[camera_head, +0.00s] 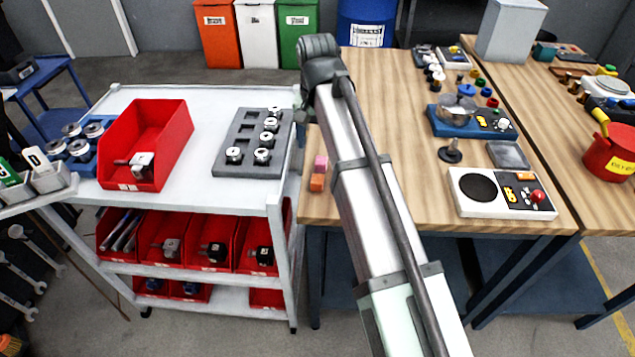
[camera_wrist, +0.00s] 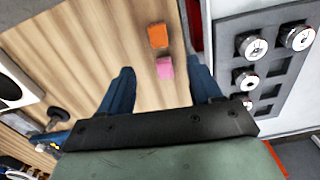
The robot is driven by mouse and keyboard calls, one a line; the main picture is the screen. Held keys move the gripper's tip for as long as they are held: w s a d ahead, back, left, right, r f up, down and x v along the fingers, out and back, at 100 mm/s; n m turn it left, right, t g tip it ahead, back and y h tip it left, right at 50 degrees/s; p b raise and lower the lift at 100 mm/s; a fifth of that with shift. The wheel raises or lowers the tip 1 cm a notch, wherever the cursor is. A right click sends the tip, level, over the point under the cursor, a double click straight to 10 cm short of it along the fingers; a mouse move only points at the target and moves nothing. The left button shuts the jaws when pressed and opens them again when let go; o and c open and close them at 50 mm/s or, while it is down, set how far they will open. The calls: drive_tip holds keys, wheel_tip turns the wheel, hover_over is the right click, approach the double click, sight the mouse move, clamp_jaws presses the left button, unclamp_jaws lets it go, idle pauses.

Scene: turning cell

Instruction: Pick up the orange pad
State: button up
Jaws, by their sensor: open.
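The orange pad (camera_head: 317,183) is a small block near the left front corner of the wooden table (camera_head: 400,160). A pink pad (camera_head: 321,163) lies directly behind it, close against it. In the wrist view the orange pad (camera_wrist: 157,36) lies beyond the pink pad (camera_wrist: 165,68). My gripper (camera_wrist: 162,66) is open, with its two blue fingers apart and nothing held. The pink pad shows between the fingertips, and the orange pad lies ahead of them. In the head view my arm hides the fingers.
A white cart (camera_head: 200,205) stands left of the table, with a grey block of metal parts (camera_head: 250,170) and a red bin (camera_head: 125,185). A white control box (camera_head: 480,205) and a dark knob piece (camera_head: 450,152) lie right of my arm. Bare wood surrounds the pads' right side.

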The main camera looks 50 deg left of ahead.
hover_over(317, 179)
drive_tip(key=f, duration=0.7)
drive_tip(key=shift+w+a, duration=0.2)
drive_tip(key=shift+w, duration=0.1)
drive_tip(key=shift+s+d+f, duration=0.15)
drive_tip(key=shift+f, duration=1.15)
drive_tip(key=shift+s+d+f, duration=0.1)
drive_tip(key=shift+f, duration=1.2)
drive_tip(key=shift+c, duration=0.2)
drive_tip(key=c, duration=1.1)
